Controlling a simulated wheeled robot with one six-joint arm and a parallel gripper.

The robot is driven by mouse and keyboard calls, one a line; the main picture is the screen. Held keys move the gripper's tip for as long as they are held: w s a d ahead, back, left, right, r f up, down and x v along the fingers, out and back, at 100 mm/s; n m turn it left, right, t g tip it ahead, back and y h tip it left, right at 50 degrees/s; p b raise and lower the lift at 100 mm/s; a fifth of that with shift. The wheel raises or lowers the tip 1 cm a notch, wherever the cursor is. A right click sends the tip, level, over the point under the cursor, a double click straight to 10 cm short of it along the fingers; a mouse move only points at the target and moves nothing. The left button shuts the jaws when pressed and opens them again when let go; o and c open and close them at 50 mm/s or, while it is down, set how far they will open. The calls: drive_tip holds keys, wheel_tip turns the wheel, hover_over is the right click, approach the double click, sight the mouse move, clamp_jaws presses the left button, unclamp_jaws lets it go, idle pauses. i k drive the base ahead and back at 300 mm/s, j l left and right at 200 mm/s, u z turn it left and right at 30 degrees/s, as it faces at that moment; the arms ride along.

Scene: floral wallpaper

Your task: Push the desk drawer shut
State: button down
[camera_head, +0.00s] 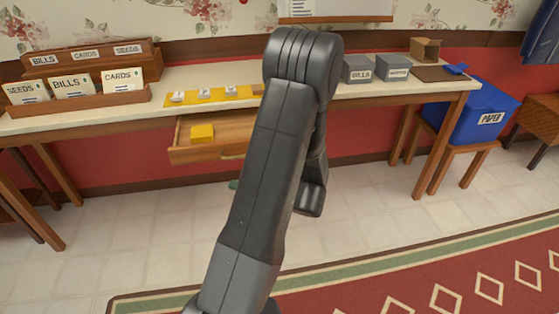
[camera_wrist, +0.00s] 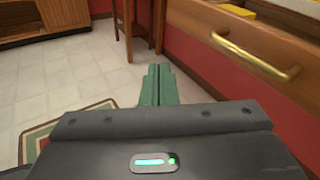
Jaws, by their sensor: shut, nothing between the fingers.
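The desk drawer (camera_head: 235,151) stands open under the desk top in the head view, partly hidden by my arm. A yellow block (camera_head: 202,132) lies in it. In the wrist view the wooden drawer front (camera_wrist: 236,22) with its brass handle (camera_wrist: 255,57) is at the upper right. My gripper's green fingers (camera_wrist: 158,72) are shut and empty, pointing past the drawer front on its left, with a visible gap. In the head view a small green tip (camera_head: 233,184) shows below the drawer; the rest of the gripper is hidden behind my arm.
The desk (camera_head: 170,79) carries a card rack (camera_head: 95,102), a yellow strip with labelled cards (camera_head: 236,93) and grey boxes (camera_head: 393,67). A blue paper bin (camera_head: 476,117) stands on a stool at right. Desk legs (camera_wrist: 125,30) rise ahead. The tiled floor in front is clear.

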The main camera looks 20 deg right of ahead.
sight(233, 129)
drive_tip(key=j+z, duration=0.1)
drive_tip(key=z, duration=1.3)
drive_tip(key=j+z, duration=0.2)
drive_tip(key=j, duration=1.15)
drive_tip(key=i, duration=0.05)
